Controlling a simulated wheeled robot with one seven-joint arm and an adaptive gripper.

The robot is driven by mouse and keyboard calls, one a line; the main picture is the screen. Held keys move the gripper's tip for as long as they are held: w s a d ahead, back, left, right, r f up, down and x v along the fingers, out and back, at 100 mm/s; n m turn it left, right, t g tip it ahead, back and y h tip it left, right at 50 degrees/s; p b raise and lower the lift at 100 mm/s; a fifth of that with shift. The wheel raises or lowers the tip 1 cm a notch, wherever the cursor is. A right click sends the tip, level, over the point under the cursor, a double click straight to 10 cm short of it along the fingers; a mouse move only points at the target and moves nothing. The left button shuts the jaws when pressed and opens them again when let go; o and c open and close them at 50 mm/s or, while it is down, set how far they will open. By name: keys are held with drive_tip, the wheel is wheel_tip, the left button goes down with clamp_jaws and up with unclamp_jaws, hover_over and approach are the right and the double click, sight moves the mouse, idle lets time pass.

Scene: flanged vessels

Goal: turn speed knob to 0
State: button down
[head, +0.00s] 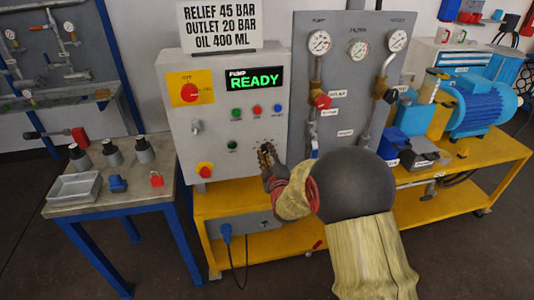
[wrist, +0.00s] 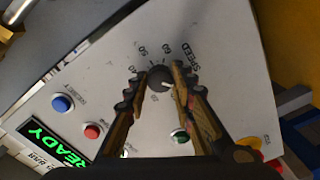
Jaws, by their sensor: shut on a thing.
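The speed knob (wrist: 159,79) is a small dark round knob on the light grey control panel (head: 213,135), with "SPEED" and scale numbers printed around it. In the wrist view a light mark shows near its lower right edge; the exact number it points to I cannot tell. My gripper (wrist: 160,80) has its two fingers closed on the sides of the knob. In the head view my gripper (head: 266,154) reaches the lower right of the panel, and its fingers and my arm hide the knob.
A red rotary switch (head: 190,93) on yellow, green, red and blue buttons, and a red stop button (head: 205,170) are on the same panel. A grey gauge board (head: 345,100) with valves stands to the right.

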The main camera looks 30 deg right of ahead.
drive_tip(key=shift+f+n, duration=0.15)
drive_tip(key=shift+n, duration=0.45)
drive_tip(key=c, duration=1.5)
unclamp_jaws()
drive_tip(key=v, duration=1.2)
